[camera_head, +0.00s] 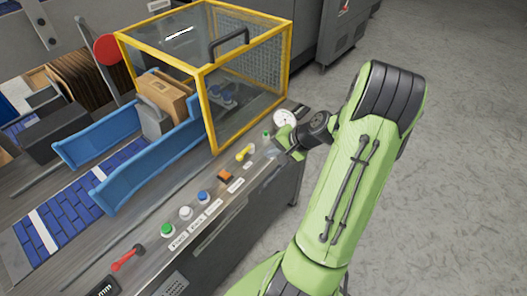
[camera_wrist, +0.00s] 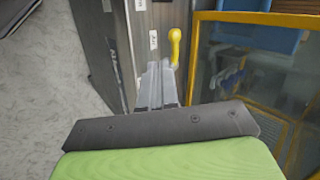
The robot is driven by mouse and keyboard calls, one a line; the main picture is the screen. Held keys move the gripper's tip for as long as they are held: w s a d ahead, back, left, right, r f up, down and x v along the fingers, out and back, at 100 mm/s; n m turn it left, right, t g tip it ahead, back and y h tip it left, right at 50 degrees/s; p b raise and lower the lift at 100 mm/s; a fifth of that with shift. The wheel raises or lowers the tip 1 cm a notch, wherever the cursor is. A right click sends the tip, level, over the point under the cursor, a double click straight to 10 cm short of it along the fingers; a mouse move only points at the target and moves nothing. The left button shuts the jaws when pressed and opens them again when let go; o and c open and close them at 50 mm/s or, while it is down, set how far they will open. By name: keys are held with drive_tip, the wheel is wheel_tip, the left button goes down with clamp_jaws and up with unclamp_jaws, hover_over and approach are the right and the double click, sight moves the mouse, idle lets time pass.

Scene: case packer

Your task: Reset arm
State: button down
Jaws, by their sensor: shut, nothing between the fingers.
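My green arm reaches up from the bottom of the head view and bends back toward the machine's panel. My gripper (camera_head: 284,147) is near the panel's far right end, close to the round white gauge and the yellow lever (camera_head: 245,152). In the wrist view my gripper (camera_wrist: 157,72) points along the panel, its grey fingers together and empty. The yellow lever (camera_wrist: 175,48) shows just past the fingertips, a little to the right. I cannot tell whether the fingers touch the panel.
The yellow-framed guard (camera_head: 204,110) stands right beside the panel and my gripper. The panel carries a red lever (camera_head: 128,257) and several buttons, including a green one (camera_head: 167,230). Blue conveyor rails (camera_head: 150,165) hold a brown carton (camera_head: 165,95). Grey floor (camera_head: 450,180) at the right is clear.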

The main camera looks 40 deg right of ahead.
drive_tip(key=shift+v, duration=1.05)
drive_tip(key=shift+a, duration=0.15)
drive_tip(key=a+r+n+g+h+p, duration=0.25)
drive_tip(key=a+r+n+p, duration=0.4)
drive_tip(key=a+r, duration=0.85)
drive_tip(key=s+a+r+n+p, duration=0.1)
drive_tip(key=s+a+r+n, duration=0.6)
drive_tip(key=s, duration=0.6)
drive_tip(key=shift+s+a+r, duration=0.25)
drive_tip(key=shift+a+r, duration=0.6)
drive_tip(key=shift+a, duration=0.35)
drive_tip(key=shift+t+h, duration=0.25)
